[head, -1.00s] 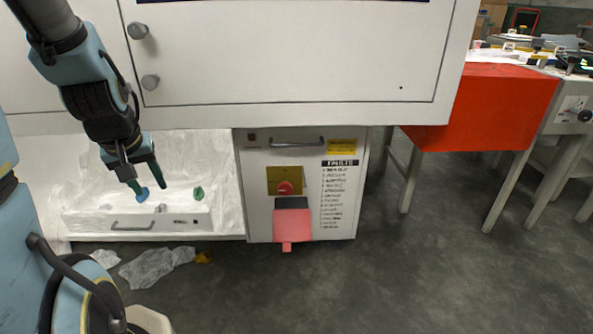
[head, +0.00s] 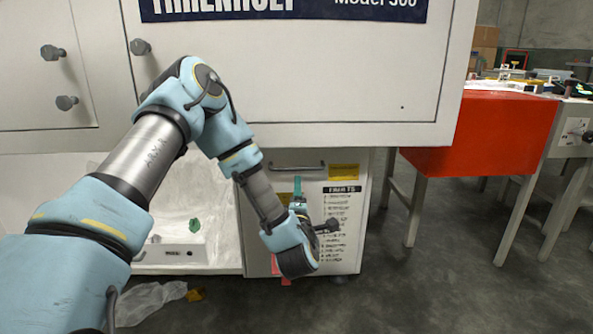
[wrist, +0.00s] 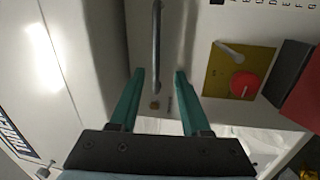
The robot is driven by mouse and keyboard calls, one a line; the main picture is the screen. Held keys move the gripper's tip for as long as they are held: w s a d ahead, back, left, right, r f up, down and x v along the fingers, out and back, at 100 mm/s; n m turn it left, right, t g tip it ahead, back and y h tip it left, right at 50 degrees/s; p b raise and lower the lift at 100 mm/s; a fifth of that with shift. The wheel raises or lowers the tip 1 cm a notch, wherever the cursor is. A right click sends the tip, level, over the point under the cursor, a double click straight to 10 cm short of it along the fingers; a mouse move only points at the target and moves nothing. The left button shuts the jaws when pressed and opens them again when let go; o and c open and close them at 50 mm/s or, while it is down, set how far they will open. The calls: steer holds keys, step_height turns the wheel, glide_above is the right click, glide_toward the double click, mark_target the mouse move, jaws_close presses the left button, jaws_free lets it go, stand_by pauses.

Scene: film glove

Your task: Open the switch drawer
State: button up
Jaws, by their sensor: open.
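The switch drawer (head: 345,240) is the light grey front under the large white cabinet, and it looks shut. Its bar handle (head: 295,167) runs along its top; in the wrist view the handle (wrist: 156,40) stands vertical. My gripper (head: 297,190) is just below the handle in the head view, fingers pointing up. In the wrist view my gripper (wrist: 158,75) is open with two green fingers, one on each side of the handle's near end. I cannot tell how deep the handle sits between them. The red switch (wrist: 244,84) on its yellow plate shows in the wrist view; my arm hides it in the head view.
A red box-like table (head: 490,120) stands at the right. The white cabinet (head: 290,80) overhangs the drawer. A white-lined bay (head: 215,215) holding a green piece (head: 194,225) is at the left. Crumpled plastic (head: 145,303) lies on the floor. Floor in front right is clear.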

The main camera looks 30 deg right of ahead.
mark_target(297, 169)
steer(key=shift+n+t+y, duration=0.3)
steer(key=shift+n+t, duration=0.2)
steer(key=shift+n, duration=0.2)
steer(key=b+x, duration=0.2)
steer(key=x, duration=0.8)
steer(key=shift+s+d, duration=0.15)
steer(key=shift+d, duration=0.05)
jaws_close()
stand_by(0.6)
